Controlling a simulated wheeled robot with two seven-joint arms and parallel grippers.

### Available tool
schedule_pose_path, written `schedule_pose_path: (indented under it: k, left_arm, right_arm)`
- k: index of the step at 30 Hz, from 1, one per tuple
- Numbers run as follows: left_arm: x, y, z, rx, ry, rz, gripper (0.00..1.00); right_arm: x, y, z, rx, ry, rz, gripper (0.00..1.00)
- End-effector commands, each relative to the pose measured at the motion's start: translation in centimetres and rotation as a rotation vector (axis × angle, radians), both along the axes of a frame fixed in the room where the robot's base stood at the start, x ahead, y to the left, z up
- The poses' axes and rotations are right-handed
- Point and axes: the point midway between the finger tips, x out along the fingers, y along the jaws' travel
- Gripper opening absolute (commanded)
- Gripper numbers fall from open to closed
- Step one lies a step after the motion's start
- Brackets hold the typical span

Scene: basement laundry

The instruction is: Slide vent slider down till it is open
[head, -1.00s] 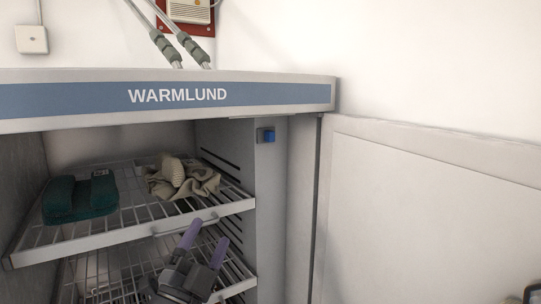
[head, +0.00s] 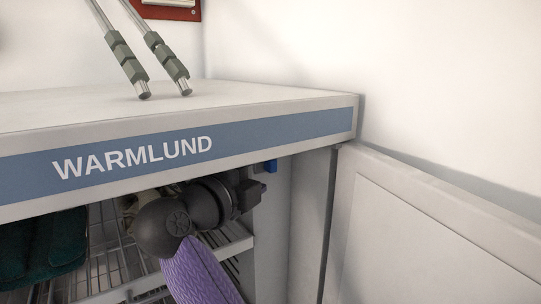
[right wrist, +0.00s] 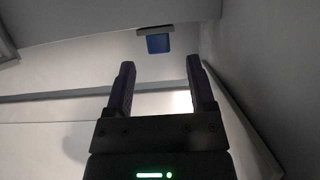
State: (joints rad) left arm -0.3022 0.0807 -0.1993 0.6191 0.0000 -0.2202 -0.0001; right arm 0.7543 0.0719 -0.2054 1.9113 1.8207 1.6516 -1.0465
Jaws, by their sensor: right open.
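The vent slider is a small blue block (head: 270,166) on the inner right side of the cabinet, just under its top edge. In the right wrist view the blue slider (right wrist: 157,44) sits on a grey mount, ahead of the gap between my fingers. My right gripper (right wrist: 159,66) is open and empty there, with the slider just beyond its fingertips and no clear contact. In the head view my right gripper (head: 248,193) is close below and left of the slider, its fingers mostly hidden. My left gripper is out of view.
The WARMLUND cabinet top (head: 190,110) overhangs my right arm. A wire shelf (head: 110,285) with a dark green cloth item (head: 40,250) is on the left. The open door (head: 430,235) stands at the right. Two pipes (head: 165,62) rise above the cabinet.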

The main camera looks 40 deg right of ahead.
Motion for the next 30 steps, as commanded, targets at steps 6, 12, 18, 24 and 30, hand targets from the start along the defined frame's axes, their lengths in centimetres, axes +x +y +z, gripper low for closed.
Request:
schedule_pose_path:
  k: [6, 12, 18, 24, 30]
  left_arm:
    - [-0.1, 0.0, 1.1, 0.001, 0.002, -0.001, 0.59]
    - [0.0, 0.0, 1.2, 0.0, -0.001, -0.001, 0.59]
    - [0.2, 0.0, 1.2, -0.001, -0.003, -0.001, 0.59]
    - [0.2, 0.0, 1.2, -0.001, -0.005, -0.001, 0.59]
    - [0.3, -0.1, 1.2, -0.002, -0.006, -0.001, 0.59]
  right_arm:
    - [1.1, -3.9, 0.1, -0.003, 0.002, -0.003, 0.71]
    - [1.4, -4.6, 0.0, 0.0, 0.0, 0.0, 0.71]
    - [1.3, -4.6, 0.0, 0.0, 0.0, 0.0, 0.56]
    - [1.3, -4.6, 0.0, -0.001, 0.001, 0.0, 0.13]
    - [1.3, -4.5, 0.0, -0.001, 0.001, 0.0, 0.0]
